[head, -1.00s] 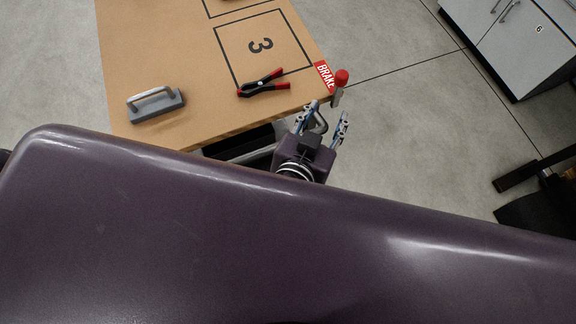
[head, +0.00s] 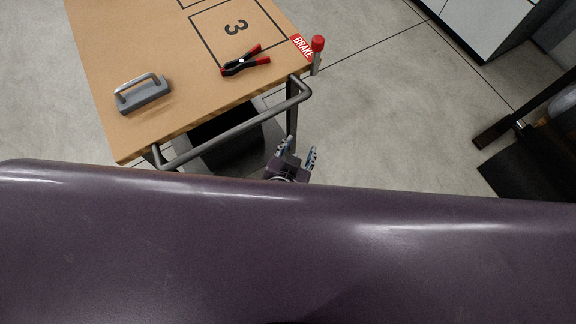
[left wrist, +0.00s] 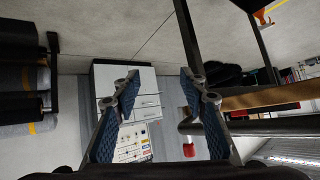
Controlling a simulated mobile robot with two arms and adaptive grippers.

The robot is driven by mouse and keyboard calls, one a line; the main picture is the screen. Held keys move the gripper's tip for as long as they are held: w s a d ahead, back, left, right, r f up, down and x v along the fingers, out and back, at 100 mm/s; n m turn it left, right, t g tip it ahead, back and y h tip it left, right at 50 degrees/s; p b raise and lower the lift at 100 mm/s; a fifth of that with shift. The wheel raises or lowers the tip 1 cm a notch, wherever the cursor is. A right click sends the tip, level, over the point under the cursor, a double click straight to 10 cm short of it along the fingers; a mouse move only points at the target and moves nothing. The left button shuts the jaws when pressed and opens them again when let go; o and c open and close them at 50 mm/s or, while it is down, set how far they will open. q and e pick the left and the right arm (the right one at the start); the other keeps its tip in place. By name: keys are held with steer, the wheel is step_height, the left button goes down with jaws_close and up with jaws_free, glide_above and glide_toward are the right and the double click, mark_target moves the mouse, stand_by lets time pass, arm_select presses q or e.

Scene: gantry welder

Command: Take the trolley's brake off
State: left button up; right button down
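The trolley (head: 182,62) has a tan wooden top and a grey tubular handle (head: 232,132) along its near side. My left gripper (head: 298,153) is open and empty, below the handle's right end in the picture and apart from the lever. In the left wrist view its open fingers (left wrist: 160,88) have nothing between them close by; a red part (left wrist: 188,150), possibly the brake knob, shows beyond. My right gripper is not in view.
On the trolley top lie a black and red clamp (head: 245,61) and a grey block with a handle (head: 143,94). A grey cabinet (head: 485,25) stands at the upper right and a dark-framed object (head: 525,140) at the right. Floor right of the trolley is clear.

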arm_select(q)
step_height(320, 180, down, 11)
steer(key=s+a+g, duration=0.2)
steer(key=s, duration=0.1)
steer(key=shift+a+m, duration=0.15)
steer(key=shift+m, duration=0.25)
steer(key=shift+r, duration=0.1)
